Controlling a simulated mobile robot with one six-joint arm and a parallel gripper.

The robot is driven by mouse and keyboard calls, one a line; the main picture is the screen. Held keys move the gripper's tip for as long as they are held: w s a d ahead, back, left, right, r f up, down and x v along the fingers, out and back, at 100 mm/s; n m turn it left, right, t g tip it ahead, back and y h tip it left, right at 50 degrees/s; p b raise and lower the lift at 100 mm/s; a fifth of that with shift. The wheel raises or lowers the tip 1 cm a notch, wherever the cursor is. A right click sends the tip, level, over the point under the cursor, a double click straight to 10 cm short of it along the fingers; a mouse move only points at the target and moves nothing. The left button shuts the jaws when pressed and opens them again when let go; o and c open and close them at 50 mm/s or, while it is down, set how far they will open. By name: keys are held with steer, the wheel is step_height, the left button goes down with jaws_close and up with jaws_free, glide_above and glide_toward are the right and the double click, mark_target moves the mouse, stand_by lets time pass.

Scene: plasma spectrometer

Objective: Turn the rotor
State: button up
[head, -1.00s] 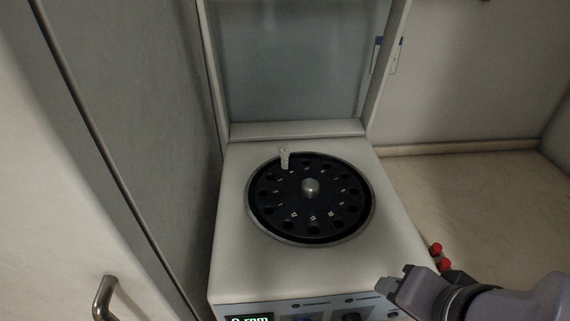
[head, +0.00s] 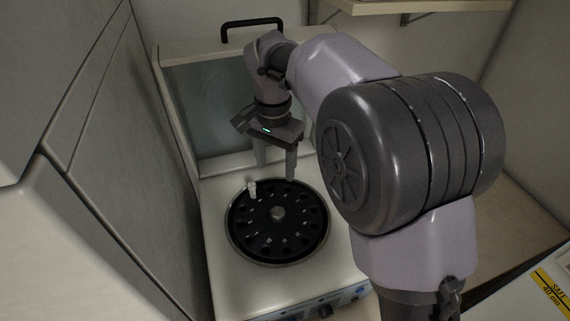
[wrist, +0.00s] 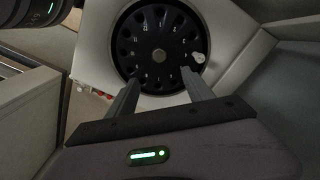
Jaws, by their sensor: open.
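The rotor (head: 262,238) is a black disc with numbered holes around its edge and a metal knob (head: 278,213) at its centre. It sits in the round opening of a white centrifuge; it also shows in the wrist view (wrist: 142,70). One small white tube (head: 252,188) stands in a hole at the rotor's far left side in the head view; in the wrist view it is at the rotor's right (wrist: 198,58). My gripper (head: 276,172) is open and empty, fingers pointing down, above the rotor's far edge. The fingertips appear apart from the tube.
The centrifuge's lid (head: 215,110) stands raised behind the rotor, with a black handle (head: 252,28) on top. A grey wall or cabinet is close on the left. A shelf (head: 420,6) is at the upper right.

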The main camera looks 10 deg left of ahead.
mark_target(278, 211)
step_height(278, 211, down, 18)
steer(key=b, duration=0.3)
steer(key=shift+d+r+b, duration=0.1)
steer(key=shift+r+b, duration=0.15)
steer(key=shift+b, duration=0.05)
jaws_close()
